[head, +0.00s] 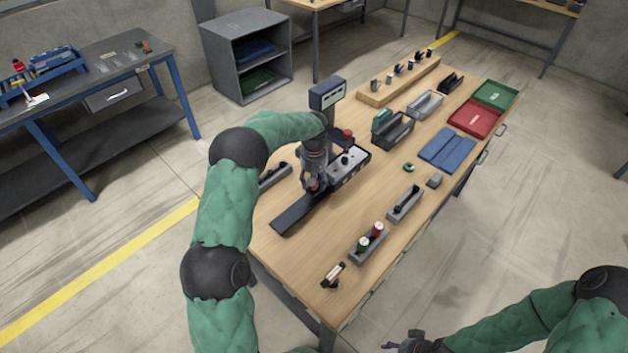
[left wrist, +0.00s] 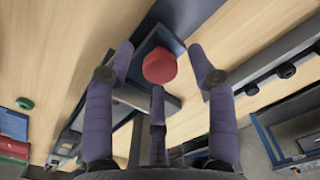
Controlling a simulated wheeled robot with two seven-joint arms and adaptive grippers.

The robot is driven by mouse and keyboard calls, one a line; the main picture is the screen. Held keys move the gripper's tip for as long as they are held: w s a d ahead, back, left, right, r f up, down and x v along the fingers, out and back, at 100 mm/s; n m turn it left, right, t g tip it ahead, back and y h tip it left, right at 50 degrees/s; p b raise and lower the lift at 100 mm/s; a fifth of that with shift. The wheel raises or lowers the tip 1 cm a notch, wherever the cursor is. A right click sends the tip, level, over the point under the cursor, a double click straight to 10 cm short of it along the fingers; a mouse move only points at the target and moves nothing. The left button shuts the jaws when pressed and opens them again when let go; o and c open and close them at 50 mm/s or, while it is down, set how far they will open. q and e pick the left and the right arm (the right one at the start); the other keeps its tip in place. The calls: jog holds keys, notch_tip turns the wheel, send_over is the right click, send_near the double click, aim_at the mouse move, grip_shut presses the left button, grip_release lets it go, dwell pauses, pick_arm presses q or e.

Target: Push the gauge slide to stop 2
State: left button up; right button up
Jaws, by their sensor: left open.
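A long dark rail (head: 293,215) lies on the wooden table (head: 345,235). It also shows in the left wrist view (left wrist: 184,22). A round red knob (left wrist: 159,66) sits along the rail in the left wrist view. My left gripper (head: 314,184) points down over the rail; its open fingers (left wrist: 160,60) show around the red knob, and contact cannot be told. A grey-topped box (head: 352,157) adjoins the rail's far end, with a display unit (head: 327,94) behind it. The stop marks are not readable. My right gripper (head: 404,343) is at the bottom edge, away from the table.
Farther back are grey bins (head: 392,130), a blue mat (head: 447,149) and red (head: 475,118) and green (head: 496,95) trays.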

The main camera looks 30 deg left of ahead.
pick_arm(q)
notch_tip(320, 180, up, 12)
dwell(0.6)
dwell(0.4)
